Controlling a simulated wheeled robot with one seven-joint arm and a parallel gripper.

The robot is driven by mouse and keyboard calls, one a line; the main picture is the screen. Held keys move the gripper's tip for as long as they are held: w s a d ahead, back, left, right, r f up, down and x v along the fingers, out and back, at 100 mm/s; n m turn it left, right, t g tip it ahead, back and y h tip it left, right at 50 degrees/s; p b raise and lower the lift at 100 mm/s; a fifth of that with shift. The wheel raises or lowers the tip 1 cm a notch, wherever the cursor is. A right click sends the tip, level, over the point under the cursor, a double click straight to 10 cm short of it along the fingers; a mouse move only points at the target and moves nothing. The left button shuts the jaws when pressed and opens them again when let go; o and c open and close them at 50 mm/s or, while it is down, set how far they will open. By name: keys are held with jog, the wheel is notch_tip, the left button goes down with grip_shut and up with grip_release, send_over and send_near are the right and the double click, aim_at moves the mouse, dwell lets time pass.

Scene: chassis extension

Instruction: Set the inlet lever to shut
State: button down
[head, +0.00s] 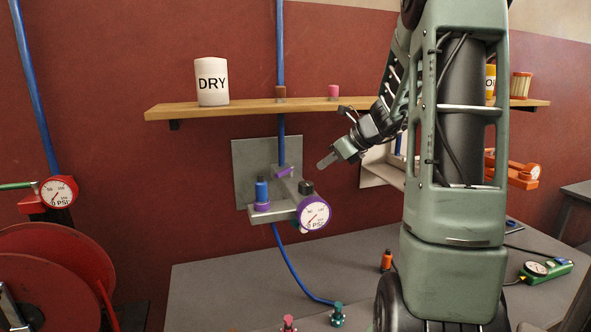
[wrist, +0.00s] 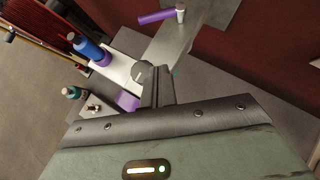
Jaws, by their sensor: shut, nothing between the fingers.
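A metal manifold (head: 268,211) is mounted on a grey backing plate (head: 245,160) on the red wall. A short purple lever (head: 285,172) sits at its upper part, below the blue pipe; I take it for the inlet lever. In the wrist view the purple lever (wrist: 155,17) lies at the top, apart from my fingers. My gripper (head: 325,162) is shut and empty, to the right of the lever in the head view. In the wrist view my gripper (wrist: 157,88) covers part of the manifold.
A blue bottle-shaped part (head: 262,191) with a purple collar and a purple-rimmed gauge (head: 313,214) sit on the manifold. A wooden shelf (head: 230,108) with a DRY canister (head: 211,84) runs above. A grey table (head: 230,290) stands below.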

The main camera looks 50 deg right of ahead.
aim_at(282, 175)
jog(key=p+x, duration=0.1)
jog(key=x, duration=0.7)
jog(key=shift+w+f+p, duration=0.15)
jog(key=shift+p, duration=0.15)
jog(key=w, duration=0.1)
jog(key=w+p, duration=0.1)
jog(key=shift+w+a, duration=0.2)
jog(key=shift+w, duration=0.1)
jog(key=shift+w+a+p, duration=0.1)
jog(key=shift+w+p, duration=0.5)
jog(key=shift+w, duration=0.25)
jog(key=shift+w+a+m+h+b, duration=0.2)
jog(key=shift+m+h+b, duration=0.25)
jog(key=shift+b, duration=0.4)
jog(key=w+m+h+b, duration=0.1)
jog(key=m+b, duration=0.1)
jog(key=shift+a+h+b, duration=0.25)
jog(key=shift+a+b, duration=0.15)
jog(key=shift+w+a+m+h+b, duration=0.2)
jog(key=shift+w+m+h+b, duration=0.15)
jog(key=shift+m+h+b, duration=0.25)
jog(key=shift+w+a, duration=0.15)
jog(key=shift+w, duration=0.85)
